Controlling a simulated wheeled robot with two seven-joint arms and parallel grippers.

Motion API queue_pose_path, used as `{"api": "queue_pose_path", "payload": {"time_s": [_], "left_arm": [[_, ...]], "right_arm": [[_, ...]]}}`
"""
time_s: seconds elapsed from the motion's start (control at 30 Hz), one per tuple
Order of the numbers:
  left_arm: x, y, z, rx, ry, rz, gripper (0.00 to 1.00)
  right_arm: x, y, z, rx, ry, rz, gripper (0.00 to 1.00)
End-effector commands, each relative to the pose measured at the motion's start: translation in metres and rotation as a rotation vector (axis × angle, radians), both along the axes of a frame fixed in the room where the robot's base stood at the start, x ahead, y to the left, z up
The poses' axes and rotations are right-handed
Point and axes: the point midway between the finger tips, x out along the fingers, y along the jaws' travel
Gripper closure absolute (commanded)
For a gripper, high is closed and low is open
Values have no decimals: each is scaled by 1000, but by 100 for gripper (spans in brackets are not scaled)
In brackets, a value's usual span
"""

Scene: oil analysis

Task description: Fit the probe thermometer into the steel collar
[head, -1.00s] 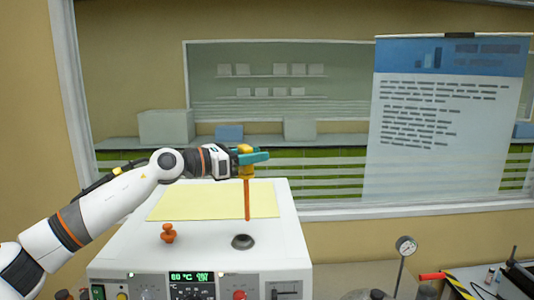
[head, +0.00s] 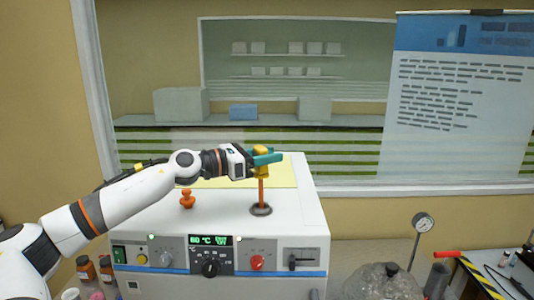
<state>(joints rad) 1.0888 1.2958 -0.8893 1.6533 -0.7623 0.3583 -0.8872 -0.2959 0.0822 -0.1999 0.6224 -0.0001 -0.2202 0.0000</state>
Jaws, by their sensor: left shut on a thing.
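The probe thermometer (head: 261,190) has a yellow head and a straight orange stem. My left gripper (head: 262,158), with teal fingers, is shut on its yellow head above the white machine. The thermometer stands upright, and its lower end meets the dark steel collar (head: 261,210) on the machine's top. From this view I cannot tell how deep the tip is in the collar's opening. My right gripper is not in view.
The white machine (head: 225,223) has a front panel with a green display. An orange knobbed stopper (head: 187,199) stands on its top, left of the collar. A yellow sheet (head: 220,181) lies behind.

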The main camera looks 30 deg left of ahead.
Motion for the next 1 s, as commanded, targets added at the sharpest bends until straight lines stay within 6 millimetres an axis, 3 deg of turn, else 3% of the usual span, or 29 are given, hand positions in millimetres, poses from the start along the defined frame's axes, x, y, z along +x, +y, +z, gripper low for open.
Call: {"api": "queue_pose_path", "payload": {"time_s": [0.6,1.0], "left_arm": [[0,0,-59,0,0,0,86],[0,0,-72,-1,-1,-1,86]], "right_arm": [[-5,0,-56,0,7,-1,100],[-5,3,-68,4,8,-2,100]]}}
